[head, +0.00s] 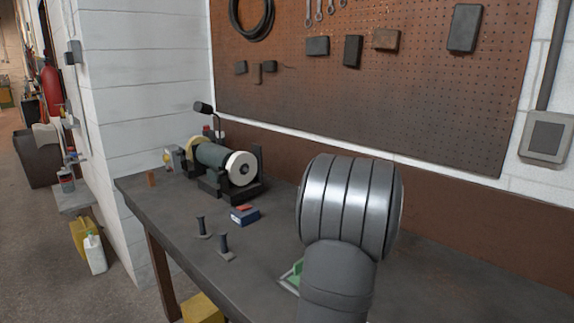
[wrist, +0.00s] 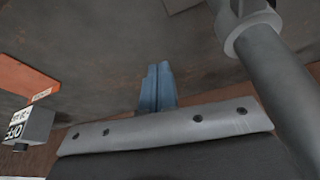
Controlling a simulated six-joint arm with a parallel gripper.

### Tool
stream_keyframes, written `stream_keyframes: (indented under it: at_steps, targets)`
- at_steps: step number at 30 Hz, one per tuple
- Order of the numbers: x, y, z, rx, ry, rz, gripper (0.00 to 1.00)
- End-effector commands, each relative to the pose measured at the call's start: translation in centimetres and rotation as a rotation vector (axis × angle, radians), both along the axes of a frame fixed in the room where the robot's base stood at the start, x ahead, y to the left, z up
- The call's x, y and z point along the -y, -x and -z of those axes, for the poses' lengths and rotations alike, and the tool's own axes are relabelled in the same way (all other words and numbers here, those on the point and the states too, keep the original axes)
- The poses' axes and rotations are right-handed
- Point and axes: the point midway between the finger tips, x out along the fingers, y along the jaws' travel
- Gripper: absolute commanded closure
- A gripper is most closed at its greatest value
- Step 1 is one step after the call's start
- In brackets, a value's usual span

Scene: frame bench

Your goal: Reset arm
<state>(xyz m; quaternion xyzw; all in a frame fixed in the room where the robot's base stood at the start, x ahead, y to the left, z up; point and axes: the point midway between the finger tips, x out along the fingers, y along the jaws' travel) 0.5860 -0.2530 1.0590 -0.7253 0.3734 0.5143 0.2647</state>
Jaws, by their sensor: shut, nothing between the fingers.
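My gripper (wrist: 157,88) shows in the wrist view as two blue fingers side by side, shut with nothing between them. A dull grey-brown surface is beyond the fingertips, and they touch nothing that I can see. In the head view my arm (head: 340,230) stands over the right part of the dark workbench (head: 185,225). My gripper cannot be made out there. The arm hides part of the bench and part of a green object (head: 293,275).
A bench grinder (head: 215,165) stands at the bench's far end. Two dark upright pegs (head: 202,228) and a blue block with a red top (head: 244,215) are left of my arm. A pegboard (head: 400,90) hangs behind. A box with upside-down lettering (wrist: 30,125) shows in the wrist view.

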Motion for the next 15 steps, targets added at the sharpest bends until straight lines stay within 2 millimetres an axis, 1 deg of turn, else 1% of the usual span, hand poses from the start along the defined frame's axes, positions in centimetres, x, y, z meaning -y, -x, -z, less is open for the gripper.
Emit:
stream_keyframes:
  at_steps: [6, 15]
  targets:
    - [0.47, -0.52, -0.03, 0.001, 0.0, -0.077, 1.0]
    - [0.82, -0.85, -0.04, 0.001, -0.001, -0.079, 1.0]
